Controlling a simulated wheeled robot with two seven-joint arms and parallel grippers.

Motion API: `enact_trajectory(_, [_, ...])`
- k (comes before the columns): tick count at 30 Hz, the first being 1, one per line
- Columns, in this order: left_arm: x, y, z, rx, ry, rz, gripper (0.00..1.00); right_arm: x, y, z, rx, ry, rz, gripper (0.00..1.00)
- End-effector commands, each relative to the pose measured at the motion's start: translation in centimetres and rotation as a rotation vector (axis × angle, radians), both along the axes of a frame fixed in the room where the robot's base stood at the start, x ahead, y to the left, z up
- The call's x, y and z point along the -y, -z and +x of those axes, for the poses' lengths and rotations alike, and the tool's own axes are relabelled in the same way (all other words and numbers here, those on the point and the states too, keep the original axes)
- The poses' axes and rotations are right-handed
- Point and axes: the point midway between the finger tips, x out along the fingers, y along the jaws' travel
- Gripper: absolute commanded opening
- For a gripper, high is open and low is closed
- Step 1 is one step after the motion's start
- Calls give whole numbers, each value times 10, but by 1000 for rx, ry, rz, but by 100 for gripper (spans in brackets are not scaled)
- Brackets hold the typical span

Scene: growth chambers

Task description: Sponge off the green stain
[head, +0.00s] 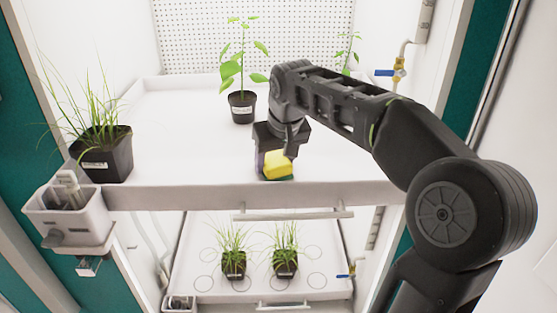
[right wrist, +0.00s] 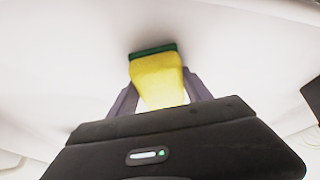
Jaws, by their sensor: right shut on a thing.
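My right gripper (head: 277,150) is shut on a yellow sponge (head: 277,164) with a green scouring side. In the head view the sponge is low over the front part of the white upper tray (head: 190,150), green side down, touching or very close to the surface. In the right wrist view the sponge (right wrist: 158,82) sits between the two fingers of the gripper (right wrist: 158,95), its green face against or near the white surface. I see no green stain on the bare tray; the sponge, gripper or arm may hide it. My left gripper is not in view.
A potted leafy plant (head: 242,107) stands behind the gripper, and a grassy pot (head: 105,155) at the tray's left. A grey holder (head: 68,220) hangs at the front left corner. Blue-handled valves (head: 398,72) are on the right. Two grass pots (head: 234,264) stand on the lower shelf.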

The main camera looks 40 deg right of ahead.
Motion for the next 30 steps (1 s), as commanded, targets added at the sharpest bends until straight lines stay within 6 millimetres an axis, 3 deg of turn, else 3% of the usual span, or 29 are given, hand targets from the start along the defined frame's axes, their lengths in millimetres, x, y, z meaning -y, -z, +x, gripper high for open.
enact_trajectory(8, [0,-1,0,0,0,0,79,-5,1,3,-4,-3,1,13])
enact_trajectory(18, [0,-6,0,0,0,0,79,-27,-2,20,-2,-3,0,13])
enact_trajectory(30, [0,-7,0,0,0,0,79,-28,-4,21,1,0,-1,13])
